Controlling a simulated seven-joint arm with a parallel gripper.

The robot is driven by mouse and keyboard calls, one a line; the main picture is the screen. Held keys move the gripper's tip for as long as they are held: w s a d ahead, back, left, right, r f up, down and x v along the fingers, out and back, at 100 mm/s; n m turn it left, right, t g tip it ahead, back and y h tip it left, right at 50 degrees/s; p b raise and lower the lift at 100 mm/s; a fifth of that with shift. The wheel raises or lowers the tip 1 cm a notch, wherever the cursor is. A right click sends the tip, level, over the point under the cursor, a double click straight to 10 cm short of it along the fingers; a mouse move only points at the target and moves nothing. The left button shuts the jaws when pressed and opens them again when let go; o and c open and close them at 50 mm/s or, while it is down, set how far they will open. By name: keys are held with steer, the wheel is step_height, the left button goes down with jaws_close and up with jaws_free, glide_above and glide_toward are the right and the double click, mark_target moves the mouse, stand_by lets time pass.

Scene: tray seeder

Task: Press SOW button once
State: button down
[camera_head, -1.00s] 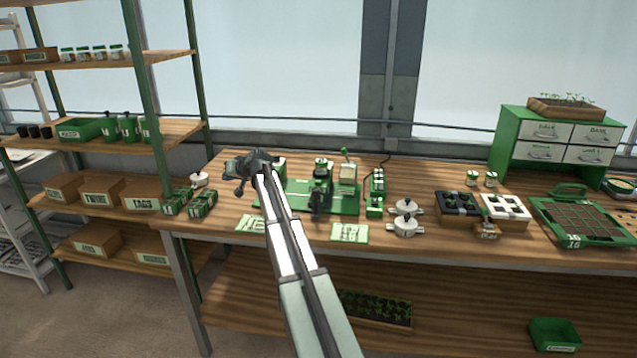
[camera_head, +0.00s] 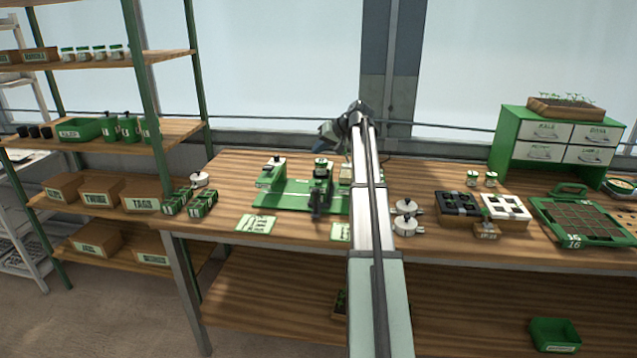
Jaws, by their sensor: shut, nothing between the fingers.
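The tray seeder (camera_head: 282,200) stands on the bench, with a green base, a green-and-white unit at its left end and a dark upright head (camera_head: 321,185) in the middle. Its right-hand box (camera_head: 345,174) is partly hidden behind my arm. No button marked SOW can be made out; the small column of green boxes right of the seeder is covered by my arm. My gripper (camera_head: 332,134) is shut and empty, raised above the back of the bench, above and behind the seeder's right end. Its fingertips are small and dark, and it touches nothing visible.
Label cards (camera_head: 257,224) lie at the front edge. Seedling trays (camera_head: 457,207), a green gridded tray (camera_head: 585,217) and a drawer cabinet (camera_head: 553,140) fill the right. Small green packets (camera_head: 190,201) stand at left.

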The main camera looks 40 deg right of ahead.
mark_target(321, 182)
steer(key=shift+s+d+r, duration=0.15)
steer(key=shift+s+d, duration=0.1)
steer(key=shift+d, duration=0.05)
steer(key=shift+f, duration=4.4)
steer(key=shift+f, duration=0.95)
steer(key=shift+r, duration=0.95)
steer(key=shift+r, duration=2.5)
